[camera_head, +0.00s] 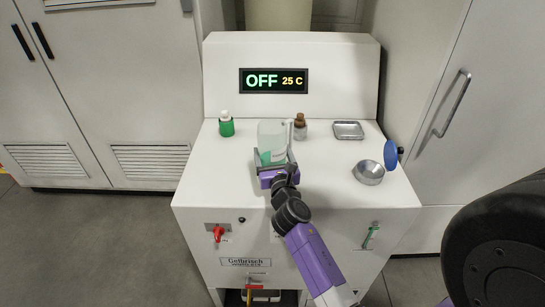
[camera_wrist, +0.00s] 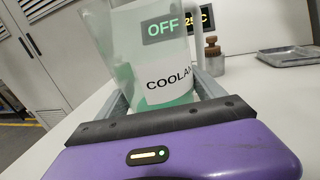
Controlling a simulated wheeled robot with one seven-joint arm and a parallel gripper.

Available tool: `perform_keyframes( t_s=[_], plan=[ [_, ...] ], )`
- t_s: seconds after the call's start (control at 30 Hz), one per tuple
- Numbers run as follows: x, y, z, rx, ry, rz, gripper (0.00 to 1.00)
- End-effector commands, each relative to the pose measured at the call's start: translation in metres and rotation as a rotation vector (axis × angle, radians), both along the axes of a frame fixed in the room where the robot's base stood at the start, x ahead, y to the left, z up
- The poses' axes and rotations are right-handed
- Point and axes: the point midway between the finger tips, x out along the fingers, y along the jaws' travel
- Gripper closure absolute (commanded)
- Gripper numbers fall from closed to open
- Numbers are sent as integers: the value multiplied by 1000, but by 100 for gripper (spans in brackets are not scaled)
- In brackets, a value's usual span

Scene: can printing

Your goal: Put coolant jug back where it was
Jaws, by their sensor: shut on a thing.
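The coolant jug (camera_head: 271,137) is a translucent pale green jug with a handle on its right side. Its white label reading "COOLAN" shows in the wrist view (camera_wrist: 166,78), with green liquid low inside. My gripper (camera_head: 273,160) is shut on the jug, with a finger on either side of its lower body. The jug looks upright at the middle of the white machine top (camera_head: 230,170). My gripper hides the jug's base, so I cannot tell whether it touches the surface.
A green bottle (camera_head: 226,126) with a white cap stands to the left. A brown-capped bottle (camera_head: 300,129) stands close on the jug's right. Further right are a metal tray (camera_head: 348,130), a metal bowl (camera_head: 369,173) and a blue disc (camera_head: 391,154). The display (camera_head: 273,81) reads OFF, 25 C.

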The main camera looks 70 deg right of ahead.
Motion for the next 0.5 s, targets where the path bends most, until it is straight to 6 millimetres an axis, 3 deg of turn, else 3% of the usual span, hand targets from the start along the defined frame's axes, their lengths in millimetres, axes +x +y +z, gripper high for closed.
perform_keyframes(
  t_s=[0.33,0.37,0.43,0.5],
  plan=[
    [1,0,-2,-2,-2,1,94],
    [0,0,-2,-1,1,0,16],
    [0,0,-2,0,0,0,2],
    [0,0,-2,0,0,0,0]
  ],
)
